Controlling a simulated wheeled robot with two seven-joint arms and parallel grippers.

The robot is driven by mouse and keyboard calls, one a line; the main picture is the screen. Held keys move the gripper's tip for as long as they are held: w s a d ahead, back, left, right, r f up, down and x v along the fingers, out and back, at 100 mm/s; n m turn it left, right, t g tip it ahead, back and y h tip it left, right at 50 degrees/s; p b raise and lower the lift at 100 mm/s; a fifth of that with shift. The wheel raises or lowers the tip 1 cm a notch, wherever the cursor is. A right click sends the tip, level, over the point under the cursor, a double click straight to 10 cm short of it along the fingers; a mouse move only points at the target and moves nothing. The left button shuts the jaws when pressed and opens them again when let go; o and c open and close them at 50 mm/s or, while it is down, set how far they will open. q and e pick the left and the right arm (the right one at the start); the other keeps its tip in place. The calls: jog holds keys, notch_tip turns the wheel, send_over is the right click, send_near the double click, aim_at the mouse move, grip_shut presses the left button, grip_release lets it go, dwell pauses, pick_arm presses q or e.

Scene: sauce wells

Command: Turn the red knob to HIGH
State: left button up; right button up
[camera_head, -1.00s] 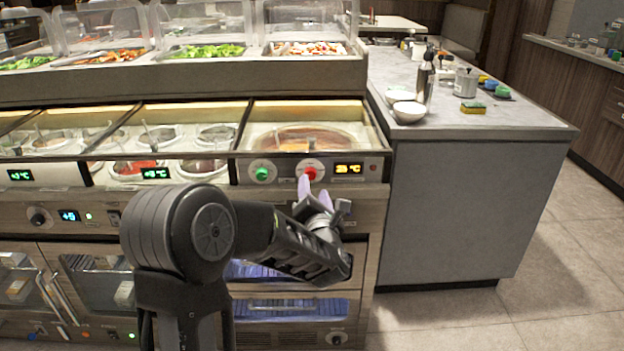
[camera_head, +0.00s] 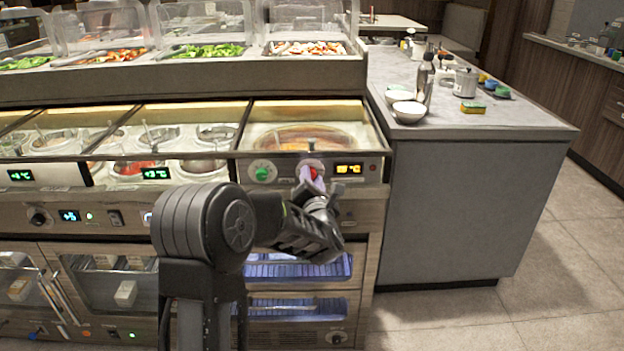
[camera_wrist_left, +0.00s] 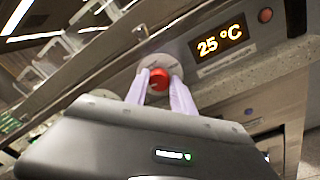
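The red knob (camera_head: 313,172) sits on a round pale dial plate on the counter's front panel, next to a lit yellow display. My left gripper (camera_head: 311,181) reaches up to it, its lilac fingers partly covering the knob and dial. In the left wrist view the red knob (camera_wrist_left: 159,78) shows between the two fingertips of my left gripper (camera_wrist_left: 160,80), one on each side. I cannot tell whether the fingers press on it. The display (camera_wrist_left: 220,42) reads 25 °C. The dial's markings are too small or hidden to read. My right gripper is not in view.
A green knob (camera_head: 262,173) on a similar plate is close on the left. A red button (camera_wrist_left: 265,15) is right of the display. Above the panel is a glass-topped well (camera_head: 300,137). A grey side counter (camera_head: 480,205) stands to the right, with open floor beyond.

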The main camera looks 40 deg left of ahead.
pick_arm(q)
grip_shut()
jog(key=shift+f, duration=0.1)
jog(key=shift+s+a+f+m+t+h+b, duration=0.1)
jog(key=shift+m+t+h+b, duration=0.15)
jog(key=shift+m, duration=5.3)
jog(key=shift+s+a+f+m+t+h+b, duration=0.1)
jog(key=shift+m+t+h+b, duration=0.15)
jog(key=shift+m, duration=5.35)
jog(key=shift+m+t+h+b, duration=0.2)
jog(key=shift+m+h, duration=0.1)
jog(key=shift+m, duration=5.25)
